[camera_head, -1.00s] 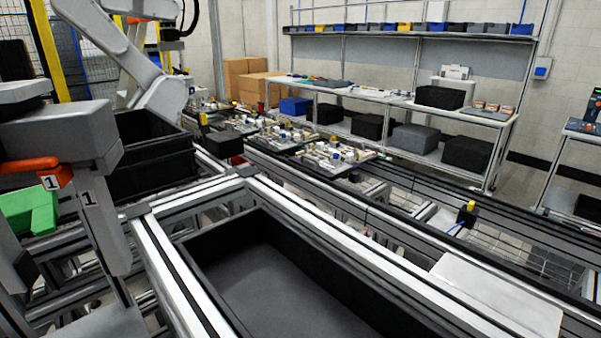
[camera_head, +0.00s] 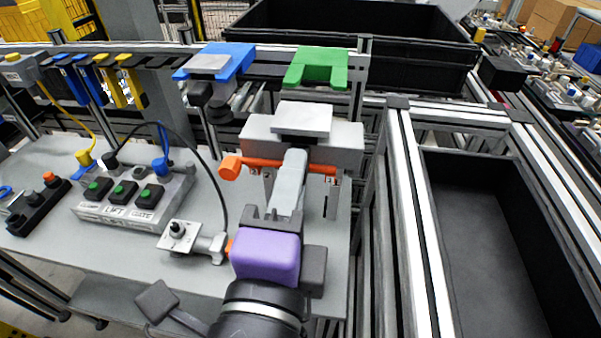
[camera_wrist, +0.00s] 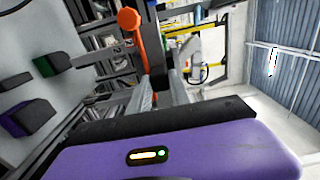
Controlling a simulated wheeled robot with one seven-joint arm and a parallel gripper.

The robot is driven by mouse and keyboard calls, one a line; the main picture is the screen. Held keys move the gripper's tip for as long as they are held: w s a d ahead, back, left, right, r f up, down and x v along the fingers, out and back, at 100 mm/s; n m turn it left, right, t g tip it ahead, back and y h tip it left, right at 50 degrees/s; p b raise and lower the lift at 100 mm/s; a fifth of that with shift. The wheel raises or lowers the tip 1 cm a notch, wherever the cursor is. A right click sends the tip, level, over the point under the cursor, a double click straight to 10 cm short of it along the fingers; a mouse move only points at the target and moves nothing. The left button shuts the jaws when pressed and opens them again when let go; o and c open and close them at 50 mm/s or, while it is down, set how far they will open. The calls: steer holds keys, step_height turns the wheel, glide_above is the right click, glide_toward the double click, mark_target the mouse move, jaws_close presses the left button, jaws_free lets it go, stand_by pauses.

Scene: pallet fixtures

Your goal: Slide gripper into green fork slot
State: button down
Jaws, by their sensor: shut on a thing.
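The green fork slot (camera_head: 318,68) is mounted on the rail at the back of the workbench, its open side towards me. No tool is seated in it. My gripper (camera_head: 275,213), with its purple housing, is shut on the light grey bar of a grey gripper tool (camera_head: 258,138). The tool has a pale top plate and an orange lever. It is held just in front of the green fork, a little below it in the picture and apart from it. In the wrist view the purple housing fills the bottom, with the orange lever (camera_wrist: 131,22) above.
A blue fork (camera_head: 238,57) holding another tool stands left of the green one. A button box (camera_head: 118,205) and a small fixture (camera_head: 180,236) with a cable sit on the bench. Black bins (camera_head: 395,22) stand behind and right.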

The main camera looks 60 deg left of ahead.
mark_target(304, 140)
steer(key=shift+x, duration=3.75)
steer(key=shift+r, duration=0.2)
steer(key=shift+d, duration=0.15)
steer(key=shift+w, duration=0.1)
steer(key=shift+w+a, duration=0.35)
steer(key=shift+a, duration=0.35)
steer(key=shift+w+a, duration=0.1)
steer(key=shift+w+a+b, duration=0.35)
steer(key=shift+w+a, duration=0.05)
steer(key=shift+a, duration=0.1)
steer(key=shift+w+a, duration=0.1)
steer(key=shift+w+a, duration=0.4)
steer(key=shift+a, duration=0.1)
